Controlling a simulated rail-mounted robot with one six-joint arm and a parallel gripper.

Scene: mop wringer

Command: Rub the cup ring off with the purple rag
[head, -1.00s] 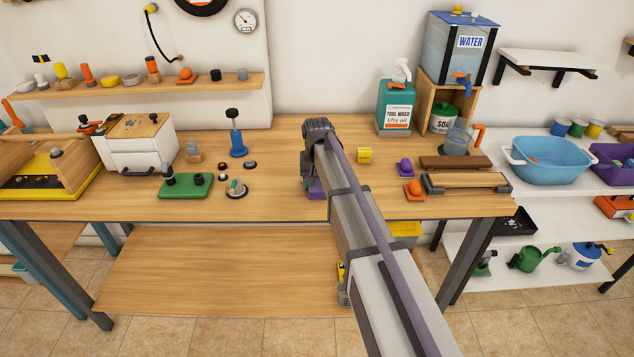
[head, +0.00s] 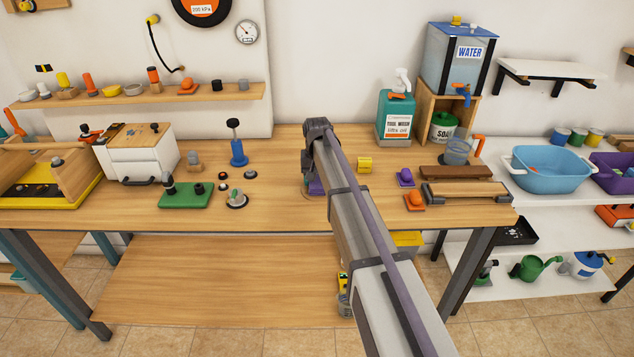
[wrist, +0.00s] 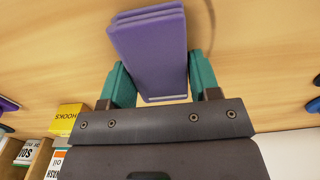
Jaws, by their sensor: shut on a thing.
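The purple rag (wrist: 150,50) is a folded pad between the two teal fingers of my gripper (wrist: 158,82) in the wrist view. My gripper is shut on it. In the head view the rag (head: 315,187) shows only partly behind my arm, low at the wooden bench top. I cannot tell whether it presses on the wood. The cup ring (wrist: 212,14) shows as a thin dark arc just beside the rag, at the upper right of the wrist view. The rest of the ring is out of frame or hidden by the rag.
A yellow cylinder (head: 364,165), a purple-handled block (head: 405,177) and an orange one (head: 414,200) stand right of my gripper. Bare bench lies between.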

